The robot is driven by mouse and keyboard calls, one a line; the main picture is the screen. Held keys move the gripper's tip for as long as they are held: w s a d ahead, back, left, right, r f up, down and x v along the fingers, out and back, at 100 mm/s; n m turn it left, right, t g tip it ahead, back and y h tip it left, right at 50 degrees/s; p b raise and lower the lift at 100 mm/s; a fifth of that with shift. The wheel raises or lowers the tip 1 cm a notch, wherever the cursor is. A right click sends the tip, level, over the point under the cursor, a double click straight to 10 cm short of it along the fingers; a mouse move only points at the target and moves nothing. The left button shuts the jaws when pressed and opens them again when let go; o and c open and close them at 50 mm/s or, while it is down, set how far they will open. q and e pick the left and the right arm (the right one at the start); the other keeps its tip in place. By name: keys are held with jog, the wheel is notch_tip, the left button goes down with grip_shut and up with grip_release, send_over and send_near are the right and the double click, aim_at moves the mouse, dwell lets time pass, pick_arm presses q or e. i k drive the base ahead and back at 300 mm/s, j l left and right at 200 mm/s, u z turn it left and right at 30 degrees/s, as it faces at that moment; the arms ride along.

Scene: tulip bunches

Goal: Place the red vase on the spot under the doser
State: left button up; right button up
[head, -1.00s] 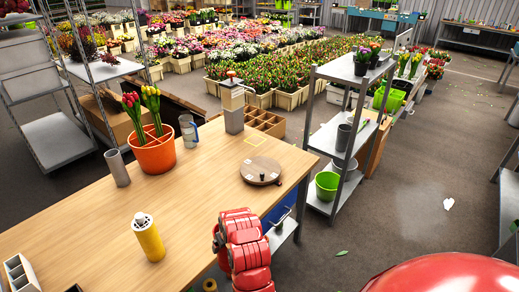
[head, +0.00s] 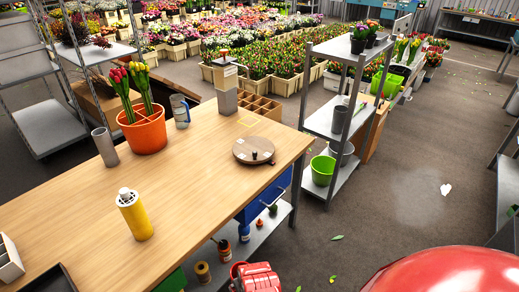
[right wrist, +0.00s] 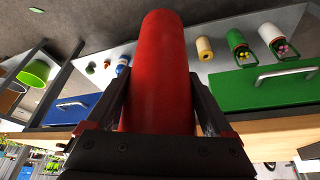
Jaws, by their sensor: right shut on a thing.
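The red vase (right wrist: 163,50), a plain tall cylinder, fills the middle of the right wrist view. My right gripper (right wrist: 160,80) is shut on it, one finger on each side. The doser (head: 227,90), a grey column with a reddish top, stands at the table's far right corner. My left gripper is not in view.
On the wooden table (head: 185,180) are an orange pot of tulips (head: 144,134), a grey cylinder (head: 104,147), a blue-grey jug (head: 180,110), a yellow bottle (head: 134,215) and a round turntable (head: 254,150). A metal shelf (head: 325,125) stands right of the table.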

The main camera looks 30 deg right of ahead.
aim_at(249, 121)
jog(key=i+l+z, duration=0.25)
jog(key=l+z, duration=0.25)
jog(key=i+l+z, duration=0.25)
jog(key=z, duration=0.2)
jog(key=i+l+z, duration=0.25)
jog(key=z, duration=0.25)
jog(key=i+l+z, duration=0.1)
jog(key=i+z, duration=0.15)
jog(key=i, duration=0.6)
jog(key=i+l+u, duration=0.1)
jog(key=i+u, duration=0.35)
jog(key=i+l+u, duration=0.15)
jog(key=u, duration=0.35)
jog(key=i+l+u, duration=0.3)
jog(key=u, duration=0.15)
